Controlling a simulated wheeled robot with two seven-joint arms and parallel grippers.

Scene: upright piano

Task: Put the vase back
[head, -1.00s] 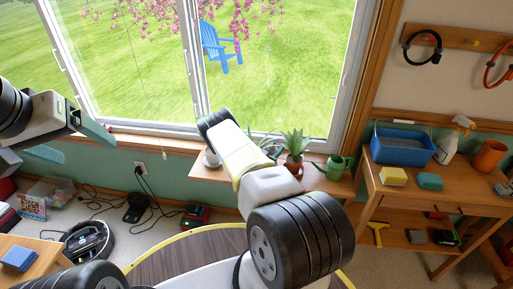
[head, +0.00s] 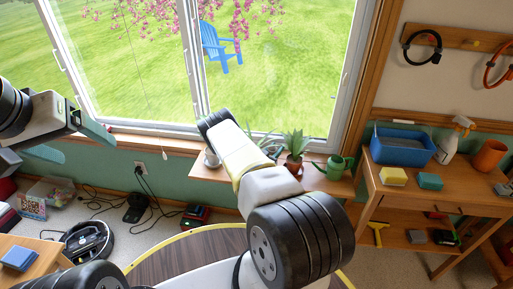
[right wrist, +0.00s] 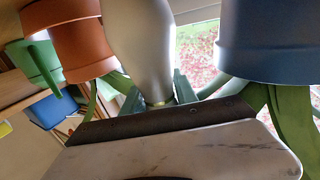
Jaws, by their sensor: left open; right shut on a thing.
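In the right wrist view, which is upside down, a smooth silver-grey vase (right wrist: 142,45) stands between a terracotta pot (right wrist: 82,35) and a dark blue pot (right wrist: 275,40). My right gripper (right wrist: 158,98) is shut on the vase's narrow neck, with a teal finger on each side. The vase's base is out of frame, so I cannot tell whether it touches the shelf. My left gripper (head: 72,143) is open and empty at the left, in front of the window.
A side table at the right holds a blue tub (head: 402,148) and sponges. A robot vacuum (head: 90,243) and cables lie on the floor.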

